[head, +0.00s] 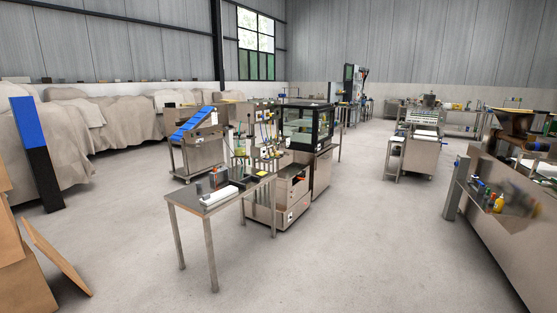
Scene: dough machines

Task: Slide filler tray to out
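Neither of my grippers is in view. I cannot make out for sure which part is the filler tray. A steel machine (263,214) with small red-orange details stands mid-floor, behind a steel table. A dark cabinet with glass sides (305,125) stands behind it on a steel base. Farther right, another steel machine (421,155) has a pale flat surface (426,133) on top. All are well away from me and too small to tell whether any tray is in or out.
The steel table (233,205) holds small items. A blue-belted machine (196,152) stands behind it. A blue-and-black post (37,155) and brown boards (56,258) are at left. A steel counter (500,225) with bottles fills the right. Open floor (350,240) lies between.

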